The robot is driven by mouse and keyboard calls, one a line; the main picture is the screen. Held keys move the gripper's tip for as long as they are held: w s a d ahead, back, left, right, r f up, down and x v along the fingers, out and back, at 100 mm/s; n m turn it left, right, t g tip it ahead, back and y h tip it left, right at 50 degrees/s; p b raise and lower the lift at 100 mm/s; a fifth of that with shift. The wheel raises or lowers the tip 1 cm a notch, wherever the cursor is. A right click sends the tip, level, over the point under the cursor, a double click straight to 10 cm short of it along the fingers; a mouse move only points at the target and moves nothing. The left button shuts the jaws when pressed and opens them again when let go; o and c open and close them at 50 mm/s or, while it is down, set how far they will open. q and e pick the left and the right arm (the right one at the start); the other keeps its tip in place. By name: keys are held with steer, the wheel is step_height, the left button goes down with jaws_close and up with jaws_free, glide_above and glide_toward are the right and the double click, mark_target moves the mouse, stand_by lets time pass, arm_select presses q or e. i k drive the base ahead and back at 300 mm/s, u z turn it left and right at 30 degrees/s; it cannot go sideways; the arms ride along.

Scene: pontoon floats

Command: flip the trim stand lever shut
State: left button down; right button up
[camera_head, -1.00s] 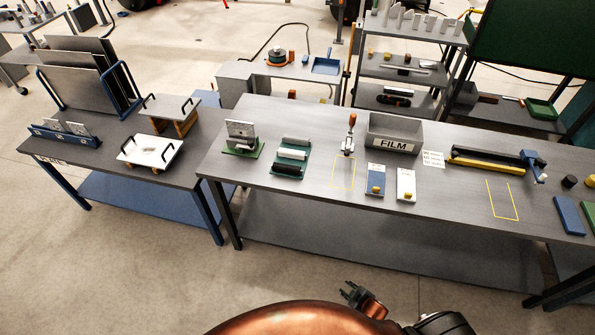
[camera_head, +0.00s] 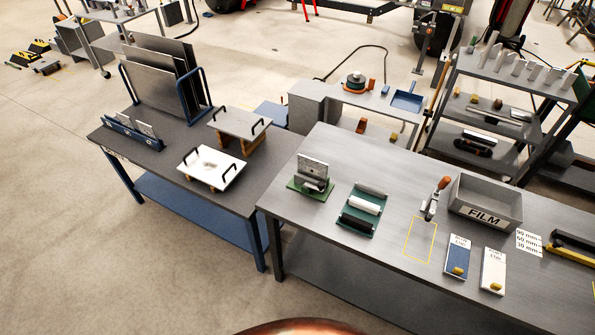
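An upright metal piece with an orange-red lever handle (camera_head: 443,184) stands on the grey bench (camera_head: 330,150), behind a yellow outlined rectangle. It looks like a lever clamp; the handle points up and tilts slightly right. I cannot tell for sure whether it is the trim stand lever. A green-based stand (camera_head: 313,174) with an upright metal plate is at the bench's left end. A black and yellow bar (camera_head: 572,247) is cut off at the right edge. Neither of my grippers is in view.
A grey FILM bin (camera_head: 485,205), a green tray of rollers (camera_head: 361,209), a blue card block (camera_head: 458,257) and a white one (camera_head: 493,270) share the bench. A darker table (camera_head: 180,150) with plates stands left. Open floor lies in front.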

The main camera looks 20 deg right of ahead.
mark_target(321, 187)
steer(key=z, duration=0.4)
steer(key=i, duration=1)
steer(key=z, duration=0.65)
